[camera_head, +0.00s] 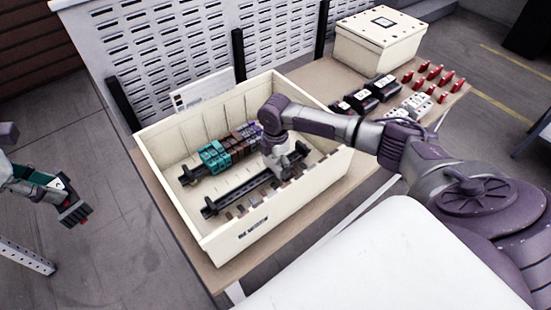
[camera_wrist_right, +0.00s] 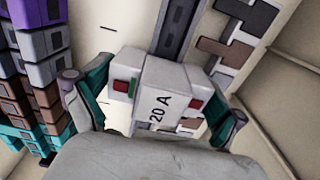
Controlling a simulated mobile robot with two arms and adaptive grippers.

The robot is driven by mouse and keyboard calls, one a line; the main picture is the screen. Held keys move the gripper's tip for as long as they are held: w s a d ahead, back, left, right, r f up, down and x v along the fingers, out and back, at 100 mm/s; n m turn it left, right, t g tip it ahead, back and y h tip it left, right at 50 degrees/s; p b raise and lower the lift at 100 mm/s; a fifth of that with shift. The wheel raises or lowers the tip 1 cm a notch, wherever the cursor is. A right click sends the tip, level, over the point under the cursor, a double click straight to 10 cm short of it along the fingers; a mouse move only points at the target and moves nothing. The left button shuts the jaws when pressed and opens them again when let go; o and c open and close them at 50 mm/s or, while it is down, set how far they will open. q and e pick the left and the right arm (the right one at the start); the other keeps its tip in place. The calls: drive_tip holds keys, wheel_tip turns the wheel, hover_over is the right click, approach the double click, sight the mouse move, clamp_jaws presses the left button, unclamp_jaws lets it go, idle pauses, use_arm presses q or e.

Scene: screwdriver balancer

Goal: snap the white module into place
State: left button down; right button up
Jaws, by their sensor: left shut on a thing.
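The white module (camera_wrist_right: 160,100), marked 20 A with a red and a green spot, fills the middle of the right wrist view. My right gripper (camera_wrist_right: 155,105) has its teal-padded fingers on both sides of it, shut on it. The dark rail (camera_wrist_right: 178,30) runs behind the module; I cannot tell if the module is fully seated. In the head view my right gripper (camera_head: 276,160) is down inside the cream box (camera_head: 280,218), over the front rail (camera_head: 240,193). My left gripper (camera_head: 72,208) is outside the box at far left, shut on a small dark block with red parts.
Teal, brown and purple modules (camera_head: 228,148) sit on the rear rail. Black modules (camera_head: 366,95), white modules (camera_head: 416,105) and red ones (camera_head: 433,75) stand on the table at right. A closed cream box (camera_head: 378,45) is behind them. Box walls surround my right gripper.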

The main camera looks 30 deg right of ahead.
drive_tip(key=shift+r, duration=0.1)
wheel_tip(320, 180, up, 12)
drive_tip(key=shift+f, duration=0.1)
idle(0.5)
use_arm(q)
wheel_tip(320, 180, up, 14)
drive_tip(key=p, duration=1.4)
drive_tip(key=shift+r, duration=0.15)
use_arm(e)
wheel_tip(320, 180, up, 12)
